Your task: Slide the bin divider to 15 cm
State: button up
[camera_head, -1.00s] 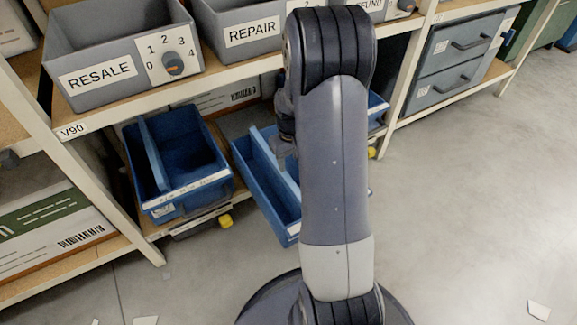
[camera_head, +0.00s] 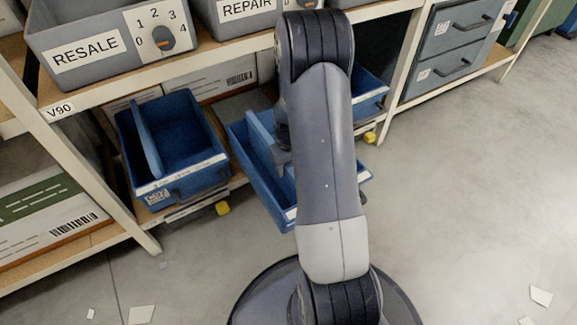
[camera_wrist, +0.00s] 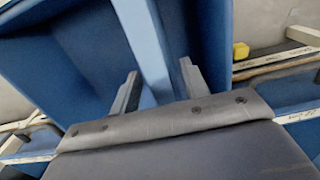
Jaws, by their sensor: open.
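A blue bin (camera_head: 255,182) is pulled out from the lower shelf, partly behind my arm. It has a lighter blue upright divider (camera_head: 262,134) inside. My gripper (camera_head: 284,158) is over this bin, mostly hidden by my arm in the head view. In the wrist view, the open fingers of my gripper (camera_wrist: 160,86) stand on either side of the divider (camera_wrist: 146,42), with gaps visible. The divider's lower part is hidden behind the gripper body. The scale on the bin's front rim is too small to read.
Another blue bin (camera_head: 190,181) with its own divider sits to the left, and a third blue bin (camera_head: 369,92) is partly hidden to the right. Grey RESALE (camera_head: 108,72) and REPAIR bins stand on the shelf above. Floor to the right is mostly clear.

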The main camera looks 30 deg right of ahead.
jog(key=shift+c, duration=0.2)
grip_shut()
dwell(0.3)
jog(key=d, duration=0.7)
jog(key=shift+p, duration=0.4)
jog(key=shift+w, duration=0.1)
jog(key=shift+o, duration=0.2)
grip_release()
